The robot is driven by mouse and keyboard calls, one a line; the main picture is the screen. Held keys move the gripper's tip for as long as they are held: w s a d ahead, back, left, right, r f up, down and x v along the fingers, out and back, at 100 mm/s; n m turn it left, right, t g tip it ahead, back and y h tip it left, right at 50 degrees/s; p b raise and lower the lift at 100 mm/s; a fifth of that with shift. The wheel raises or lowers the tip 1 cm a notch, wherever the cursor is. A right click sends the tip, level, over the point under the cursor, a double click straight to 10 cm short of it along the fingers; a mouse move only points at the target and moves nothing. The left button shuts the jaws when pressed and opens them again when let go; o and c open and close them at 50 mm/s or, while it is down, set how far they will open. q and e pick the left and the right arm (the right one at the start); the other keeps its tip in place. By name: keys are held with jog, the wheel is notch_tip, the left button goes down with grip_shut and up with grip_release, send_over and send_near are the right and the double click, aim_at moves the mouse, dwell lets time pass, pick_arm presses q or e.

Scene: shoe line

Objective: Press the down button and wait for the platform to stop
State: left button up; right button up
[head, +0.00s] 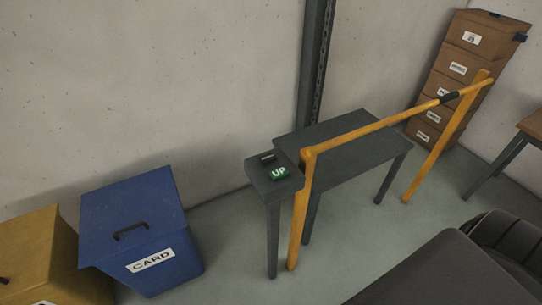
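A dark grey control post (274,190) stands in front of the lift. On its top is a green button marked UP (279,173). Behind it is a small dark button or slot (267,157) whose label I cannot read; I cannot tell whether it is the down button. The platform (350,150) is a flat dark grey top on legs, next to a dark upright mast (314,70) at the wall. It is empty. Neither of my grippers is in view.
A yellow barrier rail (370,129) with a black sleeve runs in front of the platform. A blue lidded CARD bin (135,215) and a yellow bin (35,250) stand at left. Stacked cardboard boxes (462,65) and a brown table (535,124) are at right.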

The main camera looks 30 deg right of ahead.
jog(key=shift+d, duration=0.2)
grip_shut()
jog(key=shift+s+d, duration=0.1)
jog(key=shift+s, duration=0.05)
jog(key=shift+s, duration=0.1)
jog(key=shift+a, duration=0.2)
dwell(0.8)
